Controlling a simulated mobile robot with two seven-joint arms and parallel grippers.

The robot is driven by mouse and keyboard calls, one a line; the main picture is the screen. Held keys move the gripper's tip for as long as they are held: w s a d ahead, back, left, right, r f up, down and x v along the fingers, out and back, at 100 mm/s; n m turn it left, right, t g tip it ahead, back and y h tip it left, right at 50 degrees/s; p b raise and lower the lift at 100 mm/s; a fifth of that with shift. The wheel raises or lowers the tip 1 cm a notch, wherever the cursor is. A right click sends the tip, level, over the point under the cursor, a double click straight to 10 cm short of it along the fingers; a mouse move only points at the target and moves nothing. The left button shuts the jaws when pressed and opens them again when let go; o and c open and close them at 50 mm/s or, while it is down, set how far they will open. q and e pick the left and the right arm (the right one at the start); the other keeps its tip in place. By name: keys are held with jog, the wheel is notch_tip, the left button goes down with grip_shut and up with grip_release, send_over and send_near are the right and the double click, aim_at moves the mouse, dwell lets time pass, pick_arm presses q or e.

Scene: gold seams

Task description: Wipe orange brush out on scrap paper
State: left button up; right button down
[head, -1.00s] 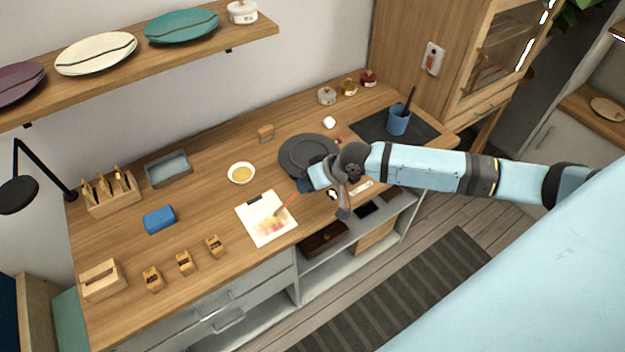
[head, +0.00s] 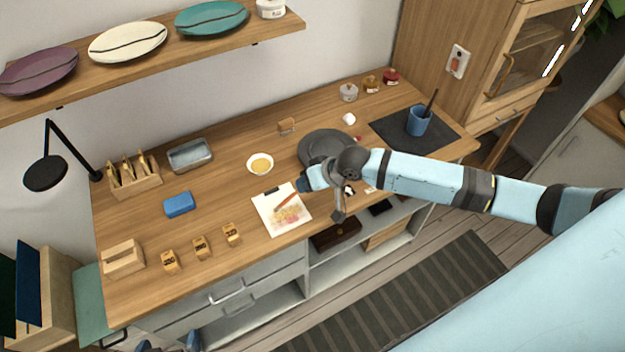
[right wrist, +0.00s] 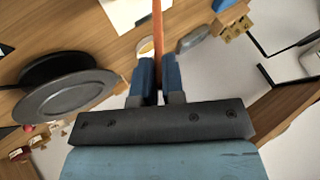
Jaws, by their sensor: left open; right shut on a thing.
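The scrap paper (head: 268,222) lies on a clipboard on the wooden worktop, with orange, yellow and pinkish smears on its middle and right. My right gripper (head: 303,185) is shut on the orange brush (head: 287,202), above the paper's upper right edge. The brush slants down and left over the paper; I cannot tell whether its tip touches. In the right wrist view the orange handle (right wrist: 158,25) sticks out between the blue fingers (right wrist: 158,75), and part of the paper (right wrist: 122,12) shows. My left gripper (head: 168,345) is barely in view at the bottom edge, open, well away from the paper.
A dark round plate (head: 318,143) stands right behind my right gripper. A bowl of yellow stuff (head: 260,163) is behind the paper. A blue block (head: 179,204) and several small wooden blocks (head: 201,246) lie left. A blue cup (head: 418,120) stands on a dark mat (head: 388,127).

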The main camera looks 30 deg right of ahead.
jog(key=d, duration=0.6)
jog(key=shift+w+d, duration=0.3)
jog(key=shift+w, duration=0.15)
dwell(6.1)
